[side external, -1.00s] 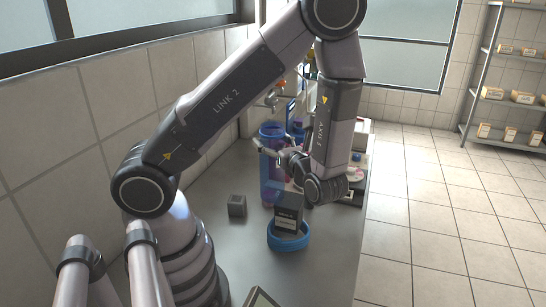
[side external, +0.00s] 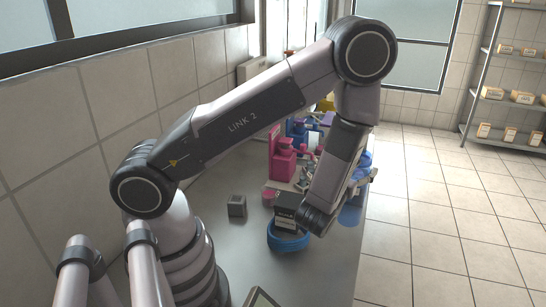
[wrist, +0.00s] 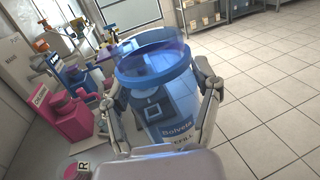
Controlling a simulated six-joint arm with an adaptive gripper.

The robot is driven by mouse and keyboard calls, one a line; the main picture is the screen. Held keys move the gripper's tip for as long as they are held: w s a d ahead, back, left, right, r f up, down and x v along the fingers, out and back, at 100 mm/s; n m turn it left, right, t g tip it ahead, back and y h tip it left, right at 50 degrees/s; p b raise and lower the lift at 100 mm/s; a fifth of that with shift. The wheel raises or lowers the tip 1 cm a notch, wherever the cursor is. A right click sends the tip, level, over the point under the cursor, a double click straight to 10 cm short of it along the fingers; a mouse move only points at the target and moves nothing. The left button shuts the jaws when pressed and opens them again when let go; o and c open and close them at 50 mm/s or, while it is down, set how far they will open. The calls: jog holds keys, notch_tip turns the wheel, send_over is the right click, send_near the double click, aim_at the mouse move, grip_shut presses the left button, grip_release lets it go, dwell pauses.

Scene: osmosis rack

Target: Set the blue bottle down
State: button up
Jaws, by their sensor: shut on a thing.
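The blue bottle (wrist: 165,118) is a wide, see-through blue cylinder with an open-looking rim and a white printed label, seen close in the wrist view. My gripper (wrist: 160,88) is shut on it, with a finger on each side. In the side view, my gripper (side external: 366,177) is at the right edge of the bench. The bottle's lower part (side external: 350,215) shows there beside my arm, which hides much of the rest. The bottle looks roughly upright. I cannot tell whether its base touches the bench.
A blue ring (side external: 288,241) with a dark labelled box (side external: 285,215) stands on the grey bench (side external: 325,280). A small grey cube (side external: 237,206) is to its left. Pink containers (side external: 282,160) stand behind. The bench's right edge borders the tiled floor (side external: 445,230).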

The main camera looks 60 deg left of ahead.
jog(key=s+a+r+n+g+y, duration=0.4)
jog(key=a+g, duration=0.1)
jog(key=a, duration=0.3)
jog(key=s+a+r+n+g+y, duration=0.4)
jog(key=a+g, duration=0.1)
jog(key=a, duration=0.4)
jog(key=s+d+f+n+g+y, duration=0.15)
jog(key=s+f+n+g, duration=0.35)
jog(key=s+f+g, duration=0.55)
notch_tip(320, 180, down, 7)
jog(key=s+t, duration=0.2)
jog(key=shift+s+d+n, duration=0.15)
jog(key=shift+d+n, duration=0.15)
jog(key=shift+n, duration=0.1)
jog(key=shift+f+h, duration=0.15)
jog(key=shift+h, duration=0.1)
jog(key=o, duration=1.2)
